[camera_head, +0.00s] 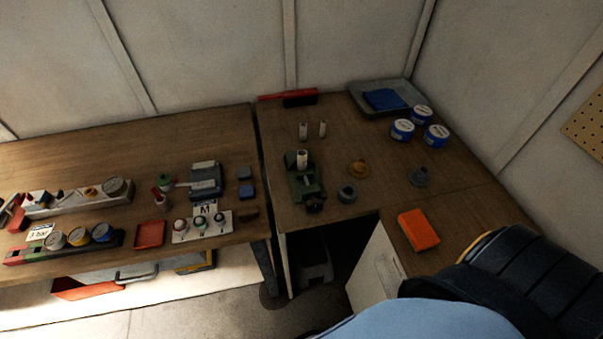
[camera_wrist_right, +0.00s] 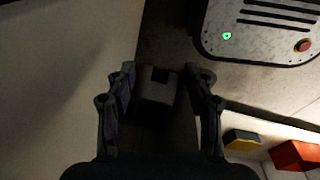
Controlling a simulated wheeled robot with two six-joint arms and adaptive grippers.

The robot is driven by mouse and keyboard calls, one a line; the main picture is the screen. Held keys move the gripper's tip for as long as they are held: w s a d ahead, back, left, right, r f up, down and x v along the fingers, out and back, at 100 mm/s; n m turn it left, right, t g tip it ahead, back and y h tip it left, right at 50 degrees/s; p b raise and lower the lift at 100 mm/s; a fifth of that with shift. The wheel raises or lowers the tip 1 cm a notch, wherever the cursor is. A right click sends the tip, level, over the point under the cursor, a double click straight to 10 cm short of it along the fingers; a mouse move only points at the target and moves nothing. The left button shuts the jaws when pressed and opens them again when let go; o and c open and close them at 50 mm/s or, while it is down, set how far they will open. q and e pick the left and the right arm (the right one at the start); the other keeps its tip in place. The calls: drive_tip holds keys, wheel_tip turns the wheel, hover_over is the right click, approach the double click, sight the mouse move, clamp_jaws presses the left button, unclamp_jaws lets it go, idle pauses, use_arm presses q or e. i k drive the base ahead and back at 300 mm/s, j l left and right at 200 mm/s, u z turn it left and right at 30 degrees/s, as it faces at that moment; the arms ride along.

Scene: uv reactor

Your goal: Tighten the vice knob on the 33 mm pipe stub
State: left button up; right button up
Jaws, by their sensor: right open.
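A green vice (camera_head: 304,185) stands on the right-hand wooden bench, near its front left corner. A pale pipe stub (camera_head: 302,158) stands upright at the back of the vice. A dark part, probably the knob (camera_head: 314,205), is at its front; its tightness cannot be told. Two more pale stubs (camera_head: 303,131) stand behind on the bench; no sizes are readable. My right gripper (camera_wrist_right: 160,80) is open in the right wrist view, with a dark grey block (camera_wrist_right: 157,85) beyond and between its fingers. No vice shows there. My left gripper is not in view.
Blue-lidded tins (camera_head: 402,130) and a grey tray (camera_head: 407,93) stand at the back right. An orange box (camera_head: 418,230) lies at the bench's front. A panel with a green light and red button (camera_wrist_right: 265,30) shows in the wrist view. Bench between vice and orange box is partly clear.

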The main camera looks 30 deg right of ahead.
sight(315, 205)
drive_tip(key=k+j+z, duration=0.15)
drive_tip(key=z, duration=0.35)
drive_tip(key=k+z, duration=0.25)
drive_tip(key=z, duration=0.2)
